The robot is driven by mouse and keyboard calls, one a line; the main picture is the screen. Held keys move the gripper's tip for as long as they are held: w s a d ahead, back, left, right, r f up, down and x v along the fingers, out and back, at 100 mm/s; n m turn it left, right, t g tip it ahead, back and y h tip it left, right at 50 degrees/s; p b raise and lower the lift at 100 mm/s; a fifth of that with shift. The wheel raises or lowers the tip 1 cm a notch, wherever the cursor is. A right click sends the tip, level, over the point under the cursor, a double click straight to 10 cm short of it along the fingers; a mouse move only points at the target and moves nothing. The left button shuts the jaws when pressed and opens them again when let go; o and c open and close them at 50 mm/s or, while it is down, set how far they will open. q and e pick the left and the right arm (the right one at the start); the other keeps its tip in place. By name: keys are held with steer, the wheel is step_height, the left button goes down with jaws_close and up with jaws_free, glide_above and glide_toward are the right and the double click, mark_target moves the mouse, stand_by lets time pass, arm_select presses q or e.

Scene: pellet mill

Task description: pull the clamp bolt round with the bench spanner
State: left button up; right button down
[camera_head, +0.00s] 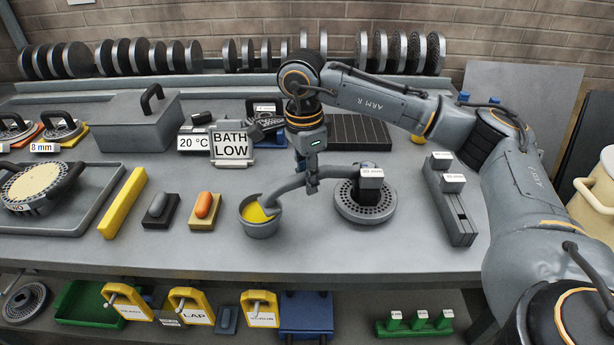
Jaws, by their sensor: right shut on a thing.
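My right gripper (312,187) points down over the middle of the bench. It is shut on a grey curved bar (338,172), which looks like the bench spanner. The bar's right end meets a grey block with a white label (371,181) above a round perforated die (366,208). Its left end (271,199) reaches over a grey bowl (262,228); I cannot tell whether it touches the bowl. The clamp bolt is not clearly visible; the labelled block may cover it. My left gripper is not in view.
The bowl holds something yellow. A rack with labelled blocks (460,222) stands right of the die. A "BATH LOW" sign (232,146) stands behind. Orange and dark grey handled blocks (203,209) and a yellow bar (122,203) lie left. The bench front is mostly clear.

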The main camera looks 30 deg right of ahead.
steer(key=shift+w+d+m, duration=0.1)
steer(key=shift+w+m, duration=0.4)
steer(key=shift+w, duration=0.25)
steer(key=c, duration=2)
jaws_free()
jaws_close()
steer(key=shift+r+p, duration=0.35)
steer(key=shift+r, duration=1.05)
steer(key=shift+r, duration=0.4)
